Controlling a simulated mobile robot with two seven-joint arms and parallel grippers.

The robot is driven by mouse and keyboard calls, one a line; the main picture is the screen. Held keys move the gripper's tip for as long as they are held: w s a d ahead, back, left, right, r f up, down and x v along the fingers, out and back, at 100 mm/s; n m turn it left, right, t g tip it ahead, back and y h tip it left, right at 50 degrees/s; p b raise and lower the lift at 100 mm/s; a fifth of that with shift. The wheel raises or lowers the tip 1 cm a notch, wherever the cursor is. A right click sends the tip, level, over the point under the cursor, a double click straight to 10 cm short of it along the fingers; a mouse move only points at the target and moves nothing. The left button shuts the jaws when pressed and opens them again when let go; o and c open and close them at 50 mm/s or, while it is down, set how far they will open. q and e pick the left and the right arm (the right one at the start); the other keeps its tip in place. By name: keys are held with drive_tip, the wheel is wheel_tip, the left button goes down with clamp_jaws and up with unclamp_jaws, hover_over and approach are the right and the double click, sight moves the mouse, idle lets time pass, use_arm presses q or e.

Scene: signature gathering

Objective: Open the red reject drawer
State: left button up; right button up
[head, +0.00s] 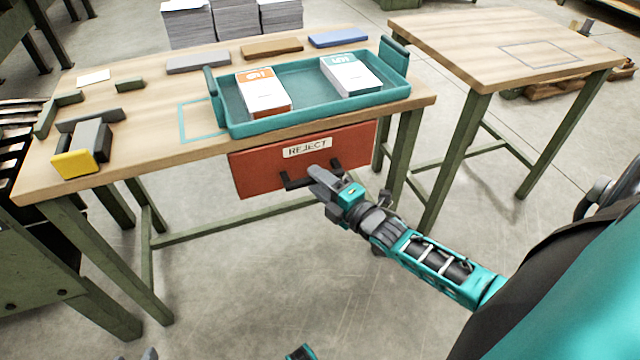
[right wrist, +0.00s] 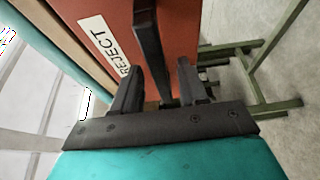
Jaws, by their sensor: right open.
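The red reject drawer (head: 262,165) hangs under the front edge of the wooden table and looks shut. Its front carries a white REJECT label (head: 307,147) and a dark bar handle (head: 296,183). My right gripper (head: 321,182) is at the handle. In the right wrist view, the open fingers of my right gripper (right wrist: 158,82) stand on either side of the dark handle bar (right wrist: 148,45), with gaps visible. The red drawer front (right wrist: 181,22) shows behind it.
A teal tray (head: 300,117) with two stacks of printed sheets stands on the table (head: 150,135) above the drawer. A yellow-and-grey block (head: 78,162) is at the left. A second table (head: 455,45) stands at the right. The floor before the drawer is clear.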

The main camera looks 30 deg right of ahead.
clamp_jaws()
idle(0.3)
idle(0.3)
